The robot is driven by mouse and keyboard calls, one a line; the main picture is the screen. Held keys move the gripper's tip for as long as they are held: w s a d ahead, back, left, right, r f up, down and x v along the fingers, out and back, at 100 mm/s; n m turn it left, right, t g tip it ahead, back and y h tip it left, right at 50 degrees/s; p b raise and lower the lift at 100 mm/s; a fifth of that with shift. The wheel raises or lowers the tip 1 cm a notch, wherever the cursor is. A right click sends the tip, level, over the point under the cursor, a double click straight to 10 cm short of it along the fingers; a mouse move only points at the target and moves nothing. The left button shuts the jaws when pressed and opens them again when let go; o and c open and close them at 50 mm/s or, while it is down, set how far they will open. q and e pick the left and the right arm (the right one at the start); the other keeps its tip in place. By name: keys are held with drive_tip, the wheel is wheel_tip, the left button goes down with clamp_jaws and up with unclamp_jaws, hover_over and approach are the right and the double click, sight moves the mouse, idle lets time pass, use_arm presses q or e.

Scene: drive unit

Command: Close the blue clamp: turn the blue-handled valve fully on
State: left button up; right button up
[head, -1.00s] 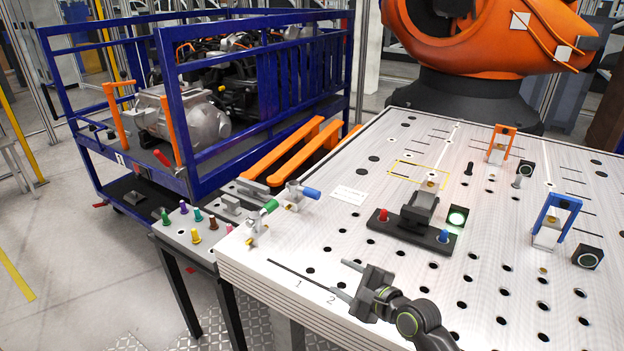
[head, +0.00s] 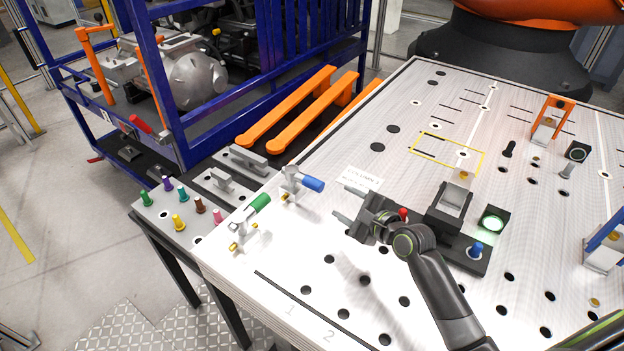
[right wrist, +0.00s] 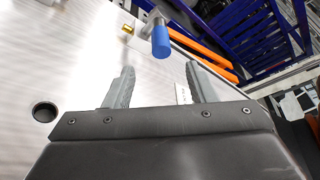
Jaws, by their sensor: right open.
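The blue-handled valve (head: 292,183) stands on the near left part of the perforated table. Its blue handle (head: 313,184) points right in the head view. In the right wrist view the blue handle (right wrist: 161,42) shows just beyond and between the fingertips, apart from them. My right gripper (head: 342,203) is open and empty, to the right of the valve, with its fingers pointing left toward the handle. The blue clamp frame (head: 605,235) is partly cut off at the right edge of the head view. My left gripper is not in view.
A green-handled valve (head: 247,224) stands left of the blue one. A black fixture (head: 452,207) with red and blue knobs and a lit green button (head: 493,219) stand near my right arm. A side stand (head: 160,212) with coloured pegs and a blue cart (head: 215,135) are at left.

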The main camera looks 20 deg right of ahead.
sight(311, 183)
drive_tip(key=x, duration=0.9)
drive_tip(key=shift+w+f, duration=0.15)
drive_tip(key=shift+w, duration=0.25)
drive_tip(key=b+x, duration=0.1)
drive_tip(key=x, duration=0.1)
drive_tip(key=b+x, duration=0.2)
drive_tip(key=shift+s+d+f, duration=0.1)
drive_tip(key=shift+f, duration=0.15)
drive_tip(key=shift+w+a+f+b, duration=0.1)
drive_tip(key=shift+w+a+b, duration=0.1)
drive_tip(key=shift+w+b, duration=0.3)
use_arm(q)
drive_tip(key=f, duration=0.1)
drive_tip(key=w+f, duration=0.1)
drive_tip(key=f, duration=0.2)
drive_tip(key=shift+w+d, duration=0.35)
use_arm(e)
drive_tip(key=shift+w, duration=0.2)
drive_tip(key=shift+c, duration=0.3)
